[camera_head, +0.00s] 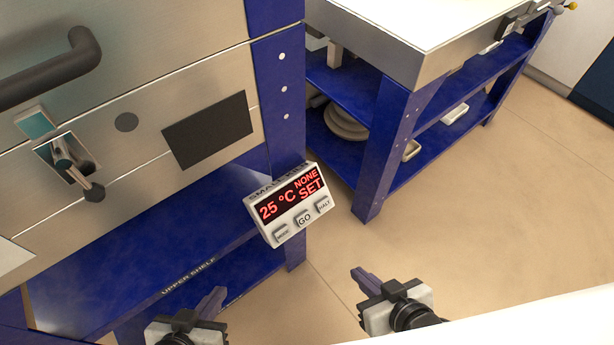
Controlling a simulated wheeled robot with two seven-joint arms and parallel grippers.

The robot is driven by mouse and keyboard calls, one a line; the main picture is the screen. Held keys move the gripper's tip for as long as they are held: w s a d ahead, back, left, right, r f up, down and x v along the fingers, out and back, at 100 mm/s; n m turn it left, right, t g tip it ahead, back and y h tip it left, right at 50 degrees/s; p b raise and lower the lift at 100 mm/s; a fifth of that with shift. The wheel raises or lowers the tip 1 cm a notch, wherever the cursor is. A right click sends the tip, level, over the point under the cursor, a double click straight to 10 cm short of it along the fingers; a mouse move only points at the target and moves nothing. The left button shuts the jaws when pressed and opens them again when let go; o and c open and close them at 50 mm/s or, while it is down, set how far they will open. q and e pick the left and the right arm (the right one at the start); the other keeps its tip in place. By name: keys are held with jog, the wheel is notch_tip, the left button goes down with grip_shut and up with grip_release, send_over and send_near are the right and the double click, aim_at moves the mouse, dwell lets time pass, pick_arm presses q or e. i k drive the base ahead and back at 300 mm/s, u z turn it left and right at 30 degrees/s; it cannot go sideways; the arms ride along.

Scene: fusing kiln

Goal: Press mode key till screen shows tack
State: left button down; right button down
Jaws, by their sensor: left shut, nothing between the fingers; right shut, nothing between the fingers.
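The kiln controller (267,191) is a small white box on the kiln's blue front post, tilted in the picture. Its dark screen (291,199) shows red text reading "25 °C NONE SET". Below the screen is a row of grey keys: the mode key (282,235) at the left, the GO key (304,219) in the middle and the HALT key (323,205) at the right. My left gripper (216,296) is shut and empty, low in the picture, below and left of the controller. My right gripper (358,274) is shut and empty, below and right of it. Neither touches a key.
The steel kiln front (150,100) with a dark handle (60,72) fills the upper left. A blue shelf (130,250) labelled "UPPER SHELF" lies below it. A blue-legged bench (372,150) stands behind at the right. Floor is open between bench and grippers.

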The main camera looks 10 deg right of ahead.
aim_at(281, 233)
jog(key=u, duration=0.7)
jog(key=k, duration=0.75)
jog(key=u, duration=0.65)
jog(key=k, duration=0.45)
jog(key=u, duration=0.1)
